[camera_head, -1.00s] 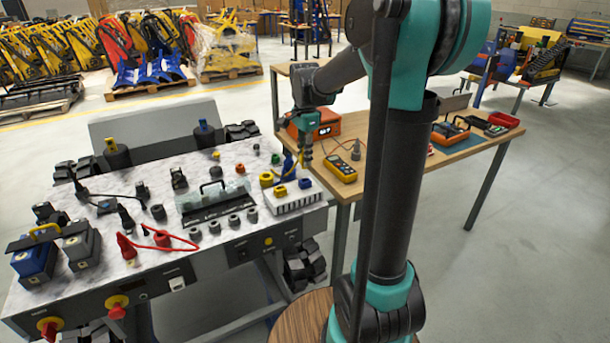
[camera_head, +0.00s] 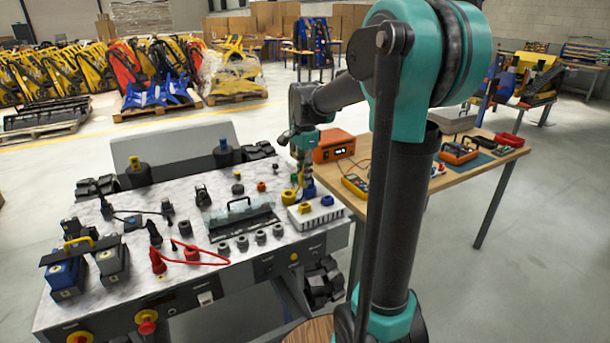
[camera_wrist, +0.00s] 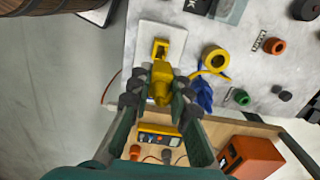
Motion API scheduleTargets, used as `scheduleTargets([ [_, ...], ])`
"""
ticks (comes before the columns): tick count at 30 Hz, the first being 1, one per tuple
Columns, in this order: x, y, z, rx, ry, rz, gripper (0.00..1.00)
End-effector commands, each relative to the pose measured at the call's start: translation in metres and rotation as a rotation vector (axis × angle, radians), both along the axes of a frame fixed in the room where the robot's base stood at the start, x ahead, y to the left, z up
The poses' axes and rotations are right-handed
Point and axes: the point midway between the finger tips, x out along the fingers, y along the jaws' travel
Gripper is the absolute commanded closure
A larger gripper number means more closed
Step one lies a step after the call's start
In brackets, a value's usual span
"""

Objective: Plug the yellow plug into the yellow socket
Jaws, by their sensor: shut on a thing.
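My gripper (camera_wrist: 158,92) is shut on the yellow plug (camera_wrist: 158,80), seen in the wrist view. In the head view my gripper (camera_head: 298,188) is low over the right end of the marbled bench top.
A wooden table with a multimeter (camera_head: 354,185) and orange unit (camera_head: 333,146) adjoins the bench. A handled clear cover (camera_head: 240,215) lies left.

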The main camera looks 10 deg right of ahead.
Motion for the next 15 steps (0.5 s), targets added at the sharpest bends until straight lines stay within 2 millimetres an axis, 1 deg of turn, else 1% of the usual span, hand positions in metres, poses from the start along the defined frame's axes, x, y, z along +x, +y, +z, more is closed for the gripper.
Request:
scheduleTargets([
  [5,0.0,0.0,-0.01,0.0,0.0,0.0,1.0],
  [15,0.001,0.0,-0.04,0.0,0.0,0.0,1.0],
])
